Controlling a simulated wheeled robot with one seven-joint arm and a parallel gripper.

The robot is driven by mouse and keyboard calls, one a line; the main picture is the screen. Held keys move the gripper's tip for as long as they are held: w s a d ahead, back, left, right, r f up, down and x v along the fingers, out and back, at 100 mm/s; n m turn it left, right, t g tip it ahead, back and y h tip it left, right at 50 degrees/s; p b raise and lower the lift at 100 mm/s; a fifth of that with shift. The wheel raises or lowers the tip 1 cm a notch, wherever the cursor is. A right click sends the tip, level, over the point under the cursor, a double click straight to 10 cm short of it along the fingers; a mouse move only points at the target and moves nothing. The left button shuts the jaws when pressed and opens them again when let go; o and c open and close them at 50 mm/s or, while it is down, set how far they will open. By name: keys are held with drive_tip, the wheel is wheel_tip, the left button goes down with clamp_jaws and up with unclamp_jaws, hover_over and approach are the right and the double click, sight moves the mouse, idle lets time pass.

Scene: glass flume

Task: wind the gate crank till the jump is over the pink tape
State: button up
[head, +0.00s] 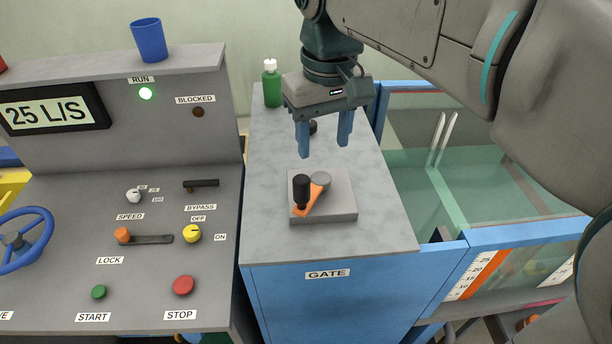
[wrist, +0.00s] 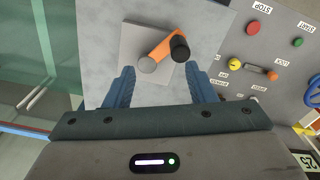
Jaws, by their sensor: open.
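The gate crank (head: 314,196) has an orange arm with a black knob and a grey hub on a grey block, on top of the blue cabinet labelled GATE. In the wrist view the crank (wrist: 162,50) lies ahead, beyond and between my fingers. My gripper (head: 325,150) is open and empty, above and behind the crank, its blue fingers pointing down and not touching it. The pink tape (head: 545,303) shows as a small strip at the flume's lower right. I cannot make out the jump in the water.
A green bottle (head: 271,88) stands at the cabinet's back left. The glass flume (head: 480,195) lies at right.

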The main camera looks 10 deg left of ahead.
sight(303, 192)
drive_tip(key=shift+n, duration=0.5)
drive_tip(key=a+f, duration=0.1)
drive_tip(key=f, duration=0.3)
drive_tip(key=a+f, duration=0.1)
drive_tip(key=f, duration=0.3)
drive_tip(key=a+f, duration=0.1)
drive_tip(key=f, duration=0.3)
drive_tip(key=shift+s+a+f, duration=0.1)
drive_tip(key=shift+a+f, duration=0.1)
drive_tip(key=shift+f, duration=0.15)
clamp_jaws()
drive_tip(key=shift+d, duration=0.15)
